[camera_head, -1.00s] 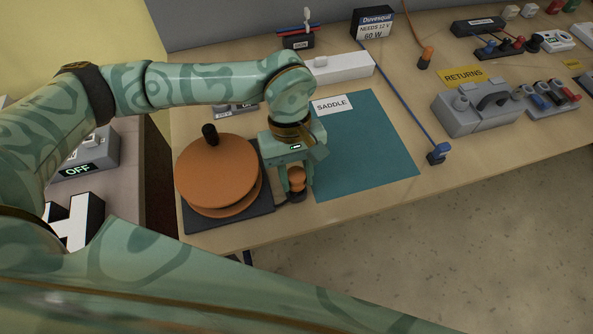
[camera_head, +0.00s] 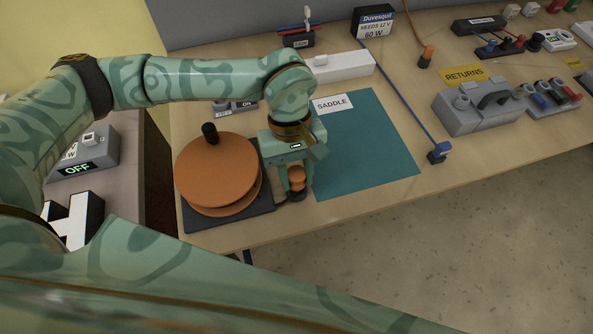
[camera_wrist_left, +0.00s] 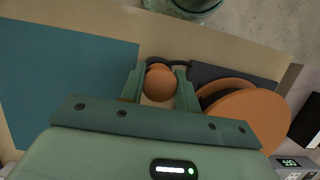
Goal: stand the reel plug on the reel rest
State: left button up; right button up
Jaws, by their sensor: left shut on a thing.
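My left gripper (camera_head: 296,184) points down beside the cable reel and is shut on the reel plug (camera_head: 297,175), a small orange rounded piece. In the left wrist view the plug (camera_wrist_left: 160,83) sits between the two fingers (camera_wrist_left: 160,88). A small dark piece (camera_head: 297,196), apparently the reel rest, shows directly under the plug at the reel base's right edge. I cannot tell whether the plug touches it, as the fingers cover part of both. The orange reel (camera_head: 215,170) lies on a dark base (camera_head: 205,222). My right gripper is not in view.
A teal mat (camera_head: 365,150) with a SADDLE label (camera_head: 333,104) lies right of the gripper. A grey handled unit (camera_head: 480,108) and an orange plug (camera_head: 427,54) stand farther right. The table's front edge is close.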

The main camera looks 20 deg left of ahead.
pick_arm(q)
jog(key=shift+f+b, duration=0.75)
jog(key=shift+f, duration=0.35)
jog(key=o, duration=1.2)
jog(key=shift+o, duration=0.2)
jog(key=shift+p+v, duration=1.9)
jog(key=shift+v, duration=2.15)
